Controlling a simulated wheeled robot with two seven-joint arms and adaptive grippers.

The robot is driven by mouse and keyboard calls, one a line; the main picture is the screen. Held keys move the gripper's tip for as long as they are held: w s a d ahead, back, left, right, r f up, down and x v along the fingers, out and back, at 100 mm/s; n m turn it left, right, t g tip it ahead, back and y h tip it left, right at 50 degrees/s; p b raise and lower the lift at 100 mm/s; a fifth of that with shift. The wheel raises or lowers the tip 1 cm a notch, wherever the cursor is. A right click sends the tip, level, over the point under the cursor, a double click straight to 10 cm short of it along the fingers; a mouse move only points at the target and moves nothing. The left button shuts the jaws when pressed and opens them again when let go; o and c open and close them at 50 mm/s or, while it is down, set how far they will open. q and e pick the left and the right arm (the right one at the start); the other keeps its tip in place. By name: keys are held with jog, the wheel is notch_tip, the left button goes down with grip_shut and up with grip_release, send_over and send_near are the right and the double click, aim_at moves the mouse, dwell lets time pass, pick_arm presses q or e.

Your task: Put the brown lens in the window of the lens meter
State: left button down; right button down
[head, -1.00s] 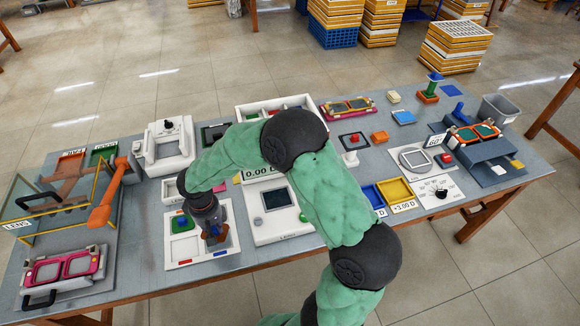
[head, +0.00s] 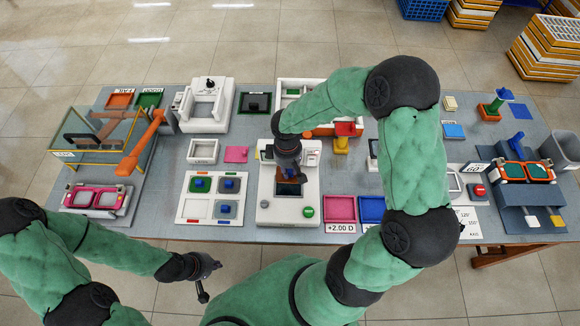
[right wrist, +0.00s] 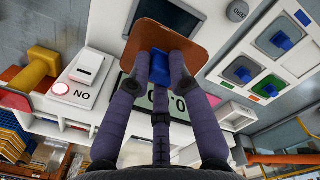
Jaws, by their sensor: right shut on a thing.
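The brown lens (right wrist: 140,42) is a thin rounded plate with a blue knob (right wrist: 158,68). My right gripper (right wrist: 160,72) is shut on this knob in the right wrist view. In the head view my right gripper (head: 289,172) is over the white lens meter (head: 307,188), hiding most of the lens. The dark window (head: 288,190) of the lens meter is partly covered. In the wrist view the window (right wrist: 165,12) lies just beyond the lens; whether they touch I cannot tell. My left gripper (head: 205,278) is empty, in front of the table, with fingers apart.
Left of the lens meter is a lens tray (head: 184,208) with green and grey lenses and one bare compartment. Pink (head: 340,209) and blue (head: 371,209) bins stand right of it. A yellow-handled stamp-like item (head: 341,145) stands behind. My right forearm spans the right side.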

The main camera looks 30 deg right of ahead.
jog(key=shift+d, duration=0.1)
jog(key=shift+f+b, duration=0.2)
jog(key=shift+b, duration=0.15)
jog(key=b, duration=0.5)
send_over(290, 186)
jog(key=shift+f, duration=2.95)
jog(key=shift+f+b, duration=1.25)
jog(key=shift+f, duration=0.15)
jog(key=c, duration=1.1)
grip_release()
jog(key=shift+o, duration=0.2)
jog(key=r, duration=1.2)
jog(key=shift+w+a, duration=0.15)
jog(key=shift+a, duration=0.25)
